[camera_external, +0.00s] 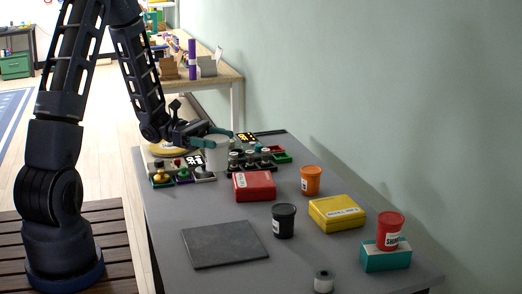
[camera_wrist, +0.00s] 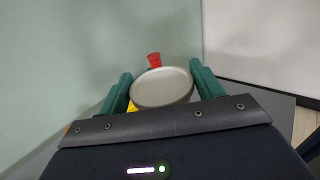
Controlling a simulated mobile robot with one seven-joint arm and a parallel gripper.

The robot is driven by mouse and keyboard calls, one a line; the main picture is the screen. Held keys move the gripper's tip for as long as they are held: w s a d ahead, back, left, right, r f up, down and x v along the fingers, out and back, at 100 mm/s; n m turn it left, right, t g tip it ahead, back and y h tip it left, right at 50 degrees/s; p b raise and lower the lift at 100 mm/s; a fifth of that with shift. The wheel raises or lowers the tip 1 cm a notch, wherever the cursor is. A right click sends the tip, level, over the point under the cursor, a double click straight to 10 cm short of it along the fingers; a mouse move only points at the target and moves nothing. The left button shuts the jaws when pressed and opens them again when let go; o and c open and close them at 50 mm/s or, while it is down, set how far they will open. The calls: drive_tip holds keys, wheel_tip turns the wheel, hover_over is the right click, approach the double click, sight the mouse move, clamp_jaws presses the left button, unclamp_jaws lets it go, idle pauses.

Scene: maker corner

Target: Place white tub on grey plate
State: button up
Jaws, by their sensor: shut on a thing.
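The white tub (camera_external: 216,157) is between the teal fingers of my gripper (camera_external: 214,138), over the far part of the table. My gripper is shut on it near its top. In the wrist view the tub's round pale top (camera_wrist: 162,88) fills the space between the two fingers. I cannot tell whether the tub's base is clear of the things around it. The grey plate (camera_external: 225,245) is a flat dark square lying bare at the near left of the table, well apart from the tub.
A red box (camera_external: 254,186), black tub (camera_external: 284,221), orange tub (camera_external: 311,180) and yellow box (camera_external: 337,212) stand between the gripper and the near right. A red tub (camera_external: 390,230) sits on a teal block (camera_external: 386,257). A small roll (camera_external: 324,282) is near the front.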

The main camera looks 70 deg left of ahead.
drive_tip(key=d+m+g+h, duration=0.2)
drive_tip(key=d, duration=0.4)
drive_tip(key=f, duration=1.9)
drive_tip(key=shift+s+d+f, duration=0.1)
drive_tip(key=shift+s+f, duration=0.2)
drive_tip(key=shift+s, duration=0.1)
drive_tip(key=shift+f, duration=0.15)
drive_tip(key=o, duration=1.3)
